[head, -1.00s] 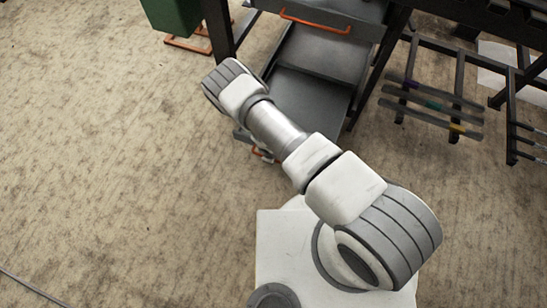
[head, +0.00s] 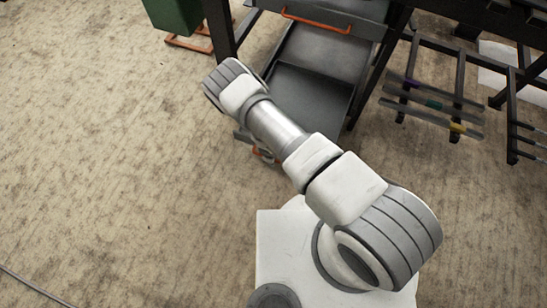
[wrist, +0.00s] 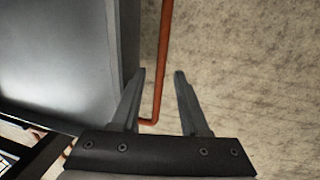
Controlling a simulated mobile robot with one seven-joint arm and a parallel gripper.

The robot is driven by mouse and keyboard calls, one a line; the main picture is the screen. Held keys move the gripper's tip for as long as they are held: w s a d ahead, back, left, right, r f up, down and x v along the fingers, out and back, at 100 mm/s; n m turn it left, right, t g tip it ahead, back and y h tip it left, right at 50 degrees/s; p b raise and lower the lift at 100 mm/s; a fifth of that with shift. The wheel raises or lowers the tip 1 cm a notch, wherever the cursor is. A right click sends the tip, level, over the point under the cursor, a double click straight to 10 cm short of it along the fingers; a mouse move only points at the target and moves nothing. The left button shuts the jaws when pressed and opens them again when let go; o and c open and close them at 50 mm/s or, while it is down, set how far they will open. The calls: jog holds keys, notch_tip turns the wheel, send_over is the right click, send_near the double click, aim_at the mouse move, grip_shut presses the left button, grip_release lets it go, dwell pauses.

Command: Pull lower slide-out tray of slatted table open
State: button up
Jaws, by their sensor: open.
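The lower slide-out tray (head: 305,98) is a dark grey panel under the slatted table in the head view, partly covered by my arm. Its orange handle (head: 264,154) shows only as a small piece beside my arm. In the wrist view, a grey tray surface (wrist: 62,60) fills the left side, and an orange bar handle (wrist: 165,45) runs along its edge. My gripper (wrist: 160,72) is open, and the bar passes between its two fingers in the picture, with gaps on both sides. I cannot tell the depth of the bar between them. My gripper is hidden in the head view.
An upper tray with an orange handle (head: 316,22) is at the top. Dark table legs (head: 219,28) flank the trays. A dark rack with slats (head: 440,105) stands at right, and a green bin (head: 172,14) at upper left.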

jog(key=shift+r, duration=0.1)
jog(key=s+r+p, duration=0.1)
jog(key=r+p, duration=0.2)
jog(key=r, duration=0.5)
jog(key=s+a+r+p, duration=0.1)
jog(key=s+r+p, duration=0.1)
jog(key=r, duration=0.7)
jog(key=shift+p, duration=0.4)
jog(key=shift+a, duration=0.1)
